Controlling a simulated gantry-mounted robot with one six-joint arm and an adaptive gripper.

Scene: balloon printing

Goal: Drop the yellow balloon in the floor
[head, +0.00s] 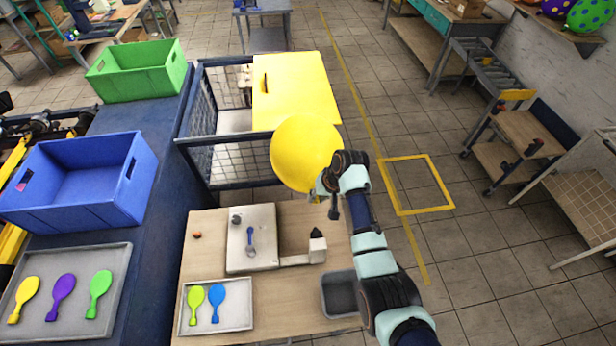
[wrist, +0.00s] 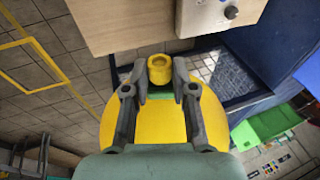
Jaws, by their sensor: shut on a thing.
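The inflated yellow balloon (head: 303,152) is held in the air beyond the wooden table's far edge, in front of the yellow panel. My gripper (head: 320,190) is at the balloon's lower right side. In the wrist view my gripper (wrist: 159,78) has its two fingers on either side of the balloon's yellow neck (wrist: 159,66), shut on it. The balloon's body (wrist: 110,122) bulges out behind the fingers there, partly hidden by them. The tiled floor (head: 480,250) is open to the right, with a yellow outlined square (head: 453,206) on it.
The wooden table (head: 200,265) holds a printing device (head: 262,255), a tray (head: 243,322) of flat balloons and a grey bin (head: 324,294). A mesh cage (head: 228,165) with a yellow panel (head: 290,85) stands behind. Blue (head: 125,185) and green (head: 150,75) crates are left. Carts stand right.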

